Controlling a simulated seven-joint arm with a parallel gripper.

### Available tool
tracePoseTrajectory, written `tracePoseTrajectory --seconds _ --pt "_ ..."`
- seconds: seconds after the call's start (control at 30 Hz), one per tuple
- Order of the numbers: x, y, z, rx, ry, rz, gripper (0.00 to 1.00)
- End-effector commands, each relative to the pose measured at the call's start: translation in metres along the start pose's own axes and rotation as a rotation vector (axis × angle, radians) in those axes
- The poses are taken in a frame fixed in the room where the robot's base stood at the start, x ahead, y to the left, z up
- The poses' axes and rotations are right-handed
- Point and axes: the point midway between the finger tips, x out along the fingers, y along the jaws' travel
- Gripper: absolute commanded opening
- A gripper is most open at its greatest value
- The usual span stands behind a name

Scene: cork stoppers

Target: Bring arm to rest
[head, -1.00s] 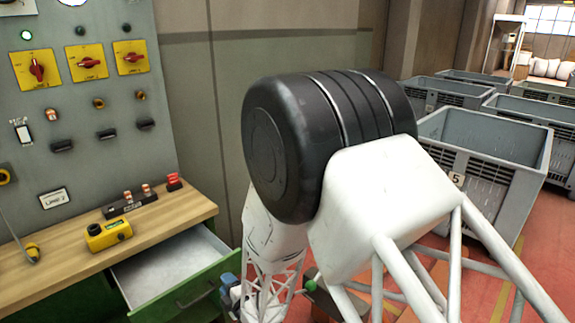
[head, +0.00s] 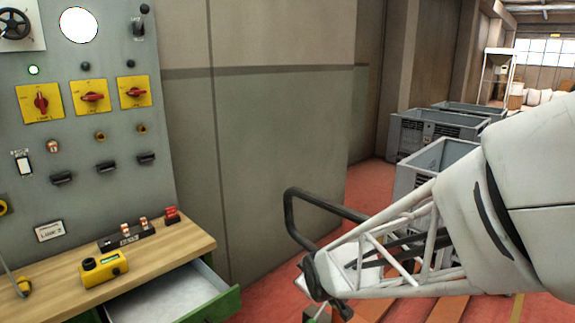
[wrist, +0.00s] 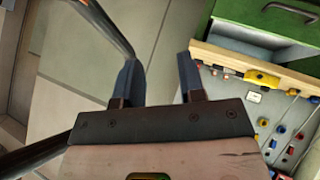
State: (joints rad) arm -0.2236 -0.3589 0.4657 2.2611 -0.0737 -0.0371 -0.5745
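My arm stretches in from the right edge in the head view, its white lattice link angled down to the left. A dark joint sits at the lattice's lower left end. My gripper's fingers cannot be made out clearly there. In the wrist view my gripper (wrist: 159,75) shows two dark fingers standing apart with a clear gap. Nothing is between them, and grey wall or floor panels show behind. The gripper is open and empty.
An open green drawer (head: 228,304) juts out under the wooden worktop (head: 185,238), left of my arm. A yellow device (head: 104,268) lies on the worktop below the switch panel (head: 75,195). A black bent bar (head: 290,212) stands near my arm. Grey crates (head: 430,135) stand behind.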

Motion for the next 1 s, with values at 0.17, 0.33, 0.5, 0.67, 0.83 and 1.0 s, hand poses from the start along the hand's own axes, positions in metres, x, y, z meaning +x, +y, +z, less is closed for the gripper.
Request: tracePoseTrajectory --seconds 0.17,0.33,0.5,0.67,0.83,1.0 --pt "-0.061 0.016 0.029 0.183 -0.130 -0.024 0.36" --pt "-0.119 0.020 0.059 0.365 -0.259 -0.043 0.36" --pt "-0.178 0.014 0.089 0.546 -0.387 -0.055 0.36" --pt "-0.228 0.002 0.113 0.700 -0.496 -0.059 0.36" --pt "-0.261 -0.010 0.129 0.803 -0.574 -0.060 0.36" --pt "-0.272 -0.015 0.135 0.842 -0.604 -0.060 0.36"
